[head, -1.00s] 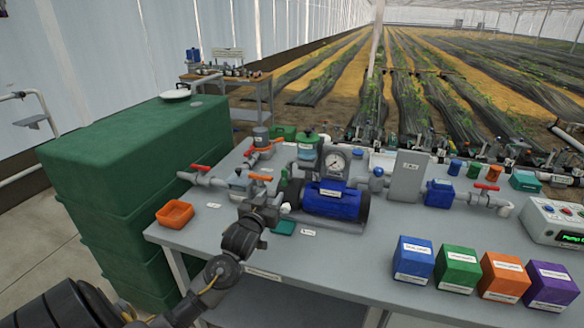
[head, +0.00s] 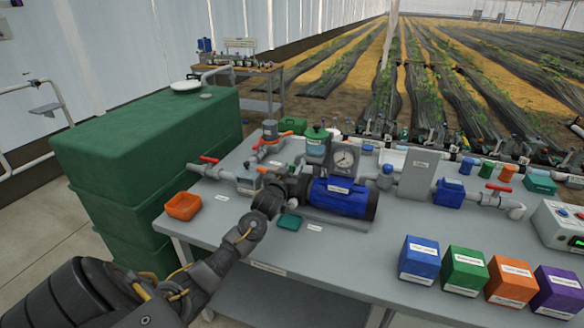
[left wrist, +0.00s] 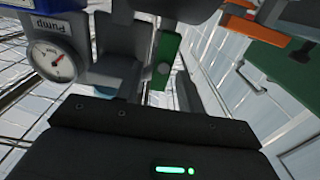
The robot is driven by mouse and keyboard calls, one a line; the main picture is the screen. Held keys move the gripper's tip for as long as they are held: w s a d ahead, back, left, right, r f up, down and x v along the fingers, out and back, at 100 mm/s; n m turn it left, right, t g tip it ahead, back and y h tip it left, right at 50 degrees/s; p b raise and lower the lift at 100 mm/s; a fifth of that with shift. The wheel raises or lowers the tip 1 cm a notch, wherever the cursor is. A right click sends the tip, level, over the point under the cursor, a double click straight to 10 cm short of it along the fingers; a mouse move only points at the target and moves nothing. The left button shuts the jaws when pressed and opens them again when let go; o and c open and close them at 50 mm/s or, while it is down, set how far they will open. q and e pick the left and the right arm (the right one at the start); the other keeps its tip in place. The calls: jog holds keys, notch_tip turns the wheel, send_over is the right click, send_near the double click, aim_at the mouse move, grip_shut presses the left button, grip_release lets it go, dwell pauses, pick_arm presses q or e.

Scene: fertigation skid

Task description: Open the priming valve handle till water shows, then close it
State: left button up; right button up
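Several levers could be the priming valve handle, and I cannot read which label is the priming one. A red lever (head: 210,159) sits on the left inlet pipe. An orange-red lever (head: 272,140) is on the pipe behind it. A small orange lever (head: 262,169) is just left of my left gripper (head: 291,184). That gripper is over the bench at the left end of the blue pump (head: 343,199), below the green-lidded pot (head: 317,140). Its fingers are dark and blend with the pump parts; their opening and any contact are unclear. My right gripper is not in view.
The pressure gauge (head: 344,160) stands behind the pump and shows close in the left wrist view (left wrist: 52,62). An orange tray (head: 183,206) is at the bench's left. Coloured boxes (head: 419,258) line the front right. A green tank (head: 146,130) stands left of the bench.

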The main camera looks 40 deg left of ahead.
pick_arm(q)
jog(key=shift+w+a, duration=0.1)
jog(key=shift+w, duration=0.35)
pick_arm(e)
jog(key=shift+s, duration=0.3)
pick_arm(q)
grip_shut()
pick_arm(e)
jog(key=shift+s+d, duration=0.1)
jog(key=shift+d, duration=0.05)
